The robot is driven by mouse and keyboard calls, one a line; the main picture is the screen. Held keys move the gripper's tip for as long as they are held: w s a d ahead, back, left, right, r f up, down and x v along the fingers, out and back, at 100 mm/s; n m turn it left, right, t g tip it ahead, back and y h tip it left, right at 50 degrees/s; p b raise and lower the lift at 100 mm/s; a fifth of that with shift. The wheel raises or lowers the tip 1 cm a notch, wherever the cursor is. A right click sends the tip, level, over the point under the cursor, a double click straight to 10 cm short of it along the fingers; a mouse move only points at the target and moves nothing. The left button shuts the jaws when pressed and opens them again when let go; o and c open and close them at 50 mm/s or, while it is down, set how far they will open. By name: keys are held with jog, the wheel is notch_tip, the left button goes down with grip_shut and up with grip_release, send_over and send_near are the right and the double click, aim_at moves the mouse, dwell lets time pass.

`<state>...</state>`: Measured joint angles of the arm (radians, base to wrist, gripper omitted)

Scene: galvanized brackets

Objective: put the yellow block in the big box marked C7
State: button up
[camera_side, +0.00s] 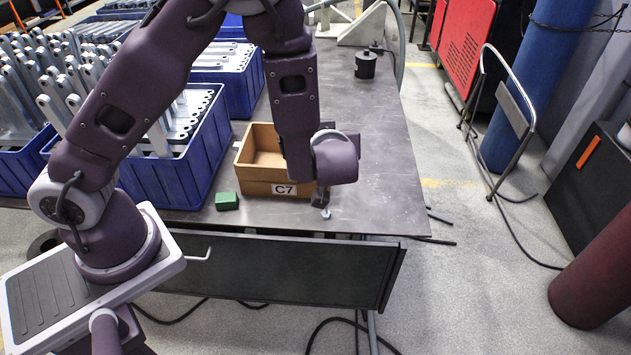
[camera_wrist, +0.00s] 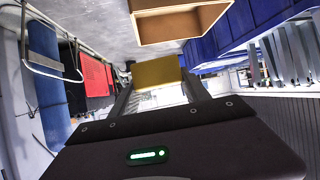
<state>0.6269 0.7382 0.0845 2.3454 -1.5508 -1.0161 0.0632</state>
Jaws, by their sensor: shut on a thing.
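The yellow block (camera_wrist: 157,72) shows between the fingertips of my gripper (camera_wrist: 158,88) in the wrist view, and the gripper is shut on it. In the side view my gripper (camera_side: 322,203) points down just right of the front corner of the wooden box; I cannot make out the yellow block there. The open-topped wooden box (camera_side: 256,187) has a white label reading C7 on its front wall and stands on the table. My arm hides its right part. Its rim also shows at the top of the wrist view (camera_wrist: 180,42), apart from the block.
A green block (camera_side: 227,201) lies left of the box on the grey table (camera_side: 375,150). Blue crates (camera_side: 190,160) of metal brackets stand close on the left. A black weight-like object (camera_side: 365,65) stands at the back. The table right of my gripper is clear up to its edge.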

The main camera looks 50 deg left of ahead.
jog(key=shift+s+a+r, duration=0.1)
jog(key=shift+s, duration=0.9)
jog(key=s+d+f+n+g, duration=0.1)
jog(key=s+d+f, duration=0.1)
jog(key=f, duration=0.6)
jog(key=s+d+f+n+g+y, duration=0.1)
jog(key=s+d+f, duration=0.15)
jog(key=f, duration=0.55)
jog(key=s+d+f, duration=0.2)
jog(key=d+f, duration=0.1)
jog(key=f, duration=0.6)
send_near(292, 211)
jog(key=w+a, duration=0.1)
jog(key=a, duration=0.1)
jog(key=w+a, duration=0.1)
jog(key=a, duration=0.2)
jog(key=w+a, duration=0.1)
jog(key=a, duration=0.2)
jog(key=shift+w+f, duration=0.2)
jog(key=shift+w, duration=0.05)
jog(key=shift+f, duration=0.4)
jog(key=shift+d, duration=0.1)
jog(key=shift+f, duration=0.15)
jog(key=o, duration=1.2)
